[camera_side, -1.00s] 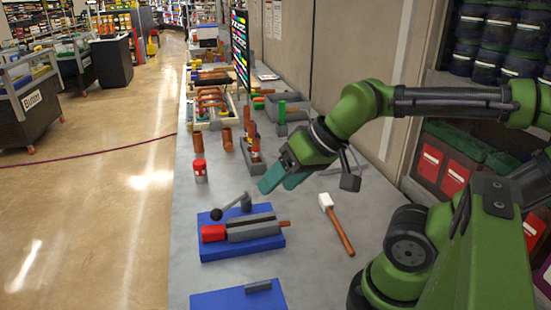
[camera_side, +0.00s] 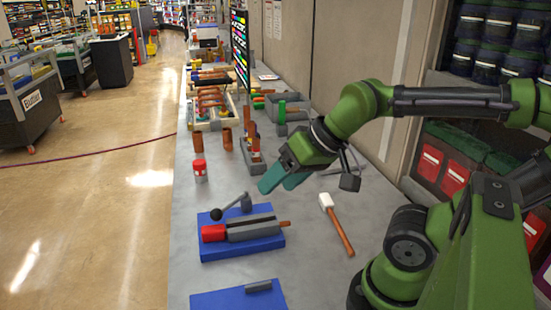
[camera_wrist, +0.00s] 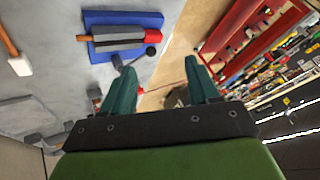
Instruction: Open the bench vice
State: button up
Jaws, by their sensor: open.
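The bench vice (camera_side: 250,230) is grey with a red end and sits on a blue base plate (camera_side: 265,245) on the bench. Its lever handle (camera_side: 236,202) has a dark ball at its end and stands at the vice's far side. A brown rod (camera_side: 284,223) sticks out at the vice's right end. My gripper (camera_side: 278,178) is open and empty, above and beyond the vice, apart from it. In the wrist view the vice (camera_wrist: 120,40) lies ahead at upper left, and my gripper's two green fingers (camera_wrist: 158,80) are spread with nothing between them.
A white-headed mallet (camera_side: 337,225) lies right of the vice. A red and white can (camera_side: 200,171) stands behind it at left. A second blue plate (camera_side: 235,298) is at the front. Pipes and brown cylinders (camera_side: 227,139) stand farther back. The bench's left edge drops to the floor.

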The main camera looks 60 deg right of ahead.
jog(key=n+g+h, duration=0.3)
jog(key=n+g, duration=0.2)
jog(key=n, duration=1.4)
send_over(216, 210)
jog(key=s, duration=0.3)
jog(key=f, duration=0.1)
jog(key=shift+m, duration=0.3)
jog(key=x, duration=1)
jog(key=a+x, duration=0.1)
jog(key=x, duration=0.5)
jog(key=shift+s+a+f, duration=0.1)
jog(key=shift+f, duration=0.1)
grip_shut()
